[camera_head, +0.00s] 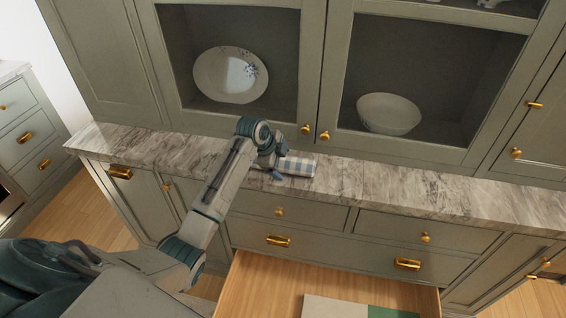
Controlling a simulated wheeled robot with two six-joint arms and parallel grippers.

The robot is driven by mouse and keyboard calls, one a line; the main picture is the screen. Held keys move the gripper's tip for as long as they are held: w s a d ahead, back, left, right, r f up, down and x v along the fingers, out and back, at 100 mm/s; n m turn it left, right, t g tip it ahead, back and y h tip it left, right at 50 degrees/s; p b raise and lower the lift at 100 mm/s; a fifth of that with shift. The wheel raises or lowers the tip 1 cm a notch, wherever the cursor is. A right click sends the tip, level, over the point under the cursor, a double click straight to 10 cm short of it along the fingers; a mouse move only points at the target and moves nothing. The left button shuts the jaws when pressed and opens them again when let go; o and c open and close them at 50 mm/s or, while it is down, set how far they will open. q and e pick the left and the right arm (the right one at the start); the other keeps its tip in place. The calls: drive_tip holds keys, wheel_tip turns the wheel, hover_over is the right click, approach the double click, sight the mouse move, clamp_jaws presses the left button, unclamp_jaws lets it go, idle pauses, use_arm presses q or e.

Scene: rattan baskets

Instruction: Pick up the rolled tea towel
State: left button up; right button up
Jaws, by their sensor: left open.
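The rolled tea towel (297,166), blue-grey and white checked, lies on the marble counter (400,189) near the middle of the picture. My left gripper (277,168) is at the towel's left end, with its fingers over or beside it. The gripper is open. The wrist hides part of the towel's left end, and I cannot tell whether the fingers touch it. My right gripper is not in the picture.
An open wooden drawer (262,285) below the counter holds a flat pale and green item (340,306). Glass-fronted cabinets behind hold a plate (225,76) and a bowl (388,114). The counter is clear on both sides of the towel.

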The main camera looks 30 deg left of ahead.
use_arm(q)
drive_tip(key=shift+c, duration=0.4)
drive_tip(key=c, duration=1)
drive_tip(key=shift+r, duration=0.1)
